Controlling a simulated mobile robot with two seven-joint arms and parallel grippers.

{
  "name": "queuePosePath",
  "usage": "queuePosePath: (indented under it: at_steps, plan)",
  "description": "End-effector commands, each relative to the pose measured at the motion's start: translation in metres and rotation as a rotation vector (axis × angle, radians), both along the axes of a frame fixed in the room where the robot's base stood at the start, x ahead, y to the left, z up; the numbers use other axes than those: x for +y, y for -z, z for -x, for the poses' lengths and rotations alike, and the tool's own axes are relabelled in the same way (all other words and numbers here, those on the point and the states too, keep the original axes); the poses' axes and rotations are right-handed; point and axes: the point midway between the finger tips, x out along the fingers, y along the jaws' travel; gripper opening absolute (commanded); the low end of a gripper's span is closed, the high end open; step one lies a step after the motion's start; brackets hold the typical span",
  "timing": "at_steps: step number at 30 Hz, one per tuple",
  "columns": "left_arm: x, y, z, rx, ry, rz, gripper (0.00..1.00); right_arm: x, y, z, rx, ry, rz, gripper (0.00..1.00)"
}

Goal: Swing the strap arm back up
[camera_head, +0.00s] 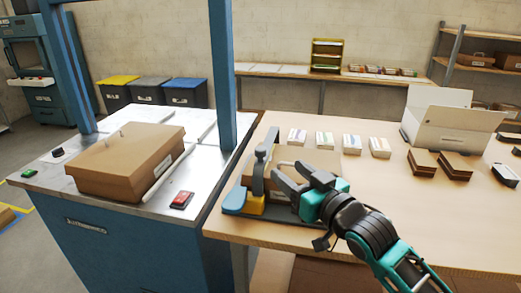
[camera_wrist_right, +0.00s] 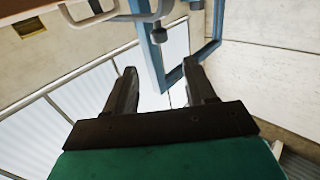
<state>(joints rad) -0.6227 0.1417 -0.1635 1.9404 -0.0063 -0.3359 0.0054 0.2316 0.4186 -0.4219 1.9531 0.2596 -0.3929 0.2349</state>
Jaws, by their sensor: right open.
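A small strapping device stands on the wooden table's left end in the head view. A brown carton (camera_head: 292,156) sits beside the arm, partly hidden by my gripper. My right gripper (camera_head: 286,171) is just right of the strap arm, in front of the carton, apparently not holding anything. In the right wrist view the fingers (camera_wrist_right: 163,84) are spread with nothing gripped between them. My left gripper is not in view.
A blue bench (camera_head: 130,242) with a posted frame stands left, carrying a large carton (camera_head: 130,160) and a red device (camera_head: 181,200). Several small packs (camera_head: 325,140), brown boxes (camera_head: 455,165) and a white open box (camera_head: 437,120) occupy the table's back and right.

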Motion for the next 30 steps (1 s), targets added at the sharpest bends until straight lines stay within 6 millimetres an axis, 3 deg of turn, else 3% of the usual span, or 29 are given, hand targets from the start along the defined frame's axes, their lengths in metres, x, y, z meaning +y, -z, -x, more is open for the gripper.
queuePosePath:
  at_steps: [18, 30]
  plan:
    - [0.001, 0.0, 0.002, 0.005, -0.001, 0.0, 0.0, 0.046, 0.0, -0.089, 0.003, 0.0, 0.001, 0.55]
    - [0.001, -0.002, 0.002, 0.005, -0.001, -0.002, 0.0, 0.057, 0.001, -0.109, 0.004, 0.001, 0.002, 0.55]
